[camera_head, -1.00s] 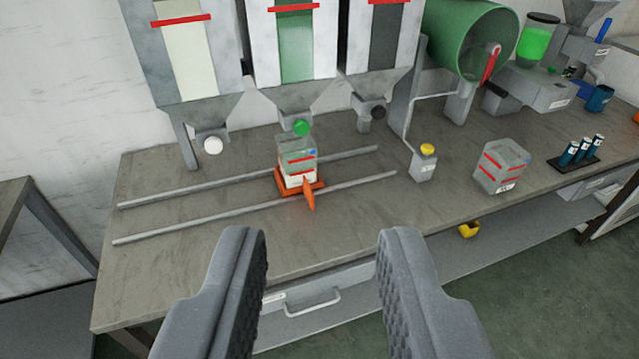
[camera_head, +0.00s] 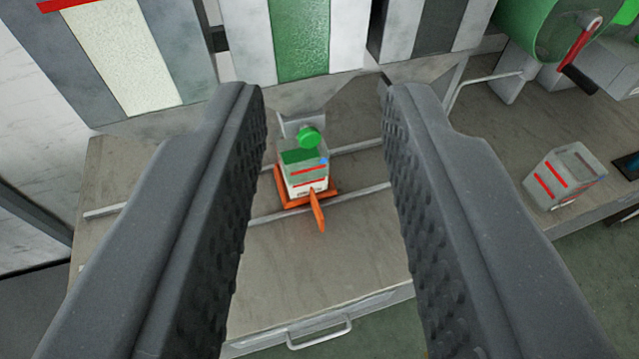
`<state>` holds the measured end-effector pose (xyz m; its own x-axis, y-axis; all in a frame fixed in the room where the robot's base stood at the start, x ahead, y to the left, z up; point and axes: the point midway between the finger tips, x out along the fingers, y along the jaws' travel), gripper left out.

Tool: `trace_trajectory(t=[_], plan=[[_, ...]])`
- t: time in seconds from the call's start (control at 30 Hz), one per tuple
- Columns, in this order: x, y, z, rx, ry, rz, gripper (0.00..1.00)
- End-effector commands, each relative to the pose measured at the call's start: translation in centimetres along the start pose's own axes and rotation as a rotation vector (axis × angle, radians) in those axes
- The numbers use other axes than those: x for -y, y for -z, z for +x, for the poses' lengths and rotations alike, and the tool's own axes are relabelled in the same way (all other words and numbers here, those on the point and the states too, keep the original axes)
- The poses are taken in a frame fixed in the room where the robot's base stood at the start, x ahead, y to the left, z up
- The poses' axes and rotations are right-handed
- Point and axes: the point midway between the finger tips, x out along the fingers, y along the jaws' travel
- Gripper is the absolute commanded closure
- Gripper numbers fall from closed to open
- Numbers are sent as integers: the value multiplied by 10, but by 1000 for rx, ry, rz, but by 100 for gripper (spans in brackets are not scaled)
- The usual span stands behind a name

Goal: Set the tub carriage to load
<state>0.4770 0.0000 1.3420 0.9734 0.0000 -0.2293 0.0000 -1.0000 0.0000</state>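The orange tub carriage (camera_head: 283,192) sits on two parallel metal rails (camera_head: 361,190) on the bench, under the middle hopper with the green window. Its orange handle (camera_head: 317,212) sticks out toward the front. A clear tub (camera_head: 303,172) with red lines and a white lower band stands on the carriage; green shows in its upper part. A green knob (camera_head: 309,137) on the middle hopper's outlet is just above and behind the tub. My gripper (camera_head: 322,92) is open and empty. In the picture its fingers frame the carriage left and right, with no contact seen.
The left hopper (camera_head: 120,55) has a cream window, the middle hopper (camera_head: 298,38) a green one, the right hopper (camera_head: 440,35) a dark one. Another clear tub (camera_head: 565,178) stands at right. A drawer handle (camera_head: 319,332) projects below the bench front. My fingers hide much of the rails.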

Motion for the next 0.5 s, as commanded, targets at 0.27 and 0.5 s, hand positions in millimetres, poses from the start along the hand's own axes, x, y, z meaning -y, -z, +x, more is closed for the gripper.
trace_trajectory(t=[0.27,0.5], plan=[[0,0,0,0,0,0,71],[-16,-13,41,13,-51,-26,71]])
